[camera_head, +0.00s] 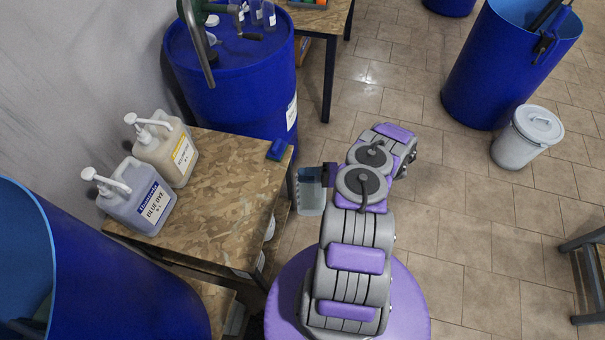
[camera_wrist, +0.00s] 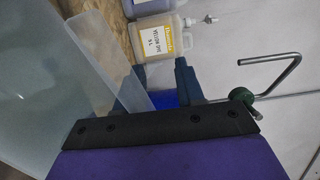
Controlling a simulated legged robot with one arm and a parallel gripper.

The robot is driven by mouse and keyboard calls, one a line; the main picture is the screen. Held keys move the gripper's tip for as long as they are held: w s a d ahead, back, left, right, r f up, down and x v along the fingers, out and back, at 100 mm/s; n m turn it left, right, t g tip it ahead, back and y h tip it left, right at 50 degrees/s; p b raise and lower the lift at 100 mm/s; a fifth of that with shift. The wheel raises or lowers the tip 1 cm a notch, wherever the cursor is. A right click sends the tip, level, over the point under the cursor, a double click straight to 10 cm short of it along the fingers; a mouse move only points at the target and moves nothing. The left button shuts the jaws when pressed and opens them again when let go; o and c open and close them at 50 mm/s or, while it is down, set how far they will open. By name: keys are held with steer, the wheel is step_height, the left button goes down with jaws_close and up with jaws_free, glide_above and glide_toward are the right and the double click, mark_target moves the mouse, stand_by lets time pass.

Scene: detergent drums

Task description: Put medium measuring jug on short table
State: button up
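A clear, translucent measuring jug (camera_head: 311,197) hangs upright beside the right edge of a wood-topped table (camera_head: 228,200), over the floor and apart from the tabletop. My gripper (camera_head: 328,174) is at the jug's right side and appears shut on it; the exact grip is partly hidden. In the wrist view the jug (camera_wrist: 50,90) fills the left side as a large pale wall, close to my gripper's dark blue fingers (camera_wrist: 168,88). I cannot tell the jug's size from markings.
A blue dye jug (camera_head: 142,197) and a yellow-labelled pump jug (camera_head: 166,150) stand at the table's left. A small blue object (camera_head: 277,150) lies at its far right corner. Blue drums (camera_head: 235,85) stand behind and front left (camera_head: 120,270). The table's right half is clear.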

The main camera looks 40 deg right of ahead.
steer(key=shift+o, duration=0.3)
steer(key=o, duration=1.1)
steer(key=shift+b+v, duration=0.45)
steer(key=shift+v, duration=8.3)
jaws_close()
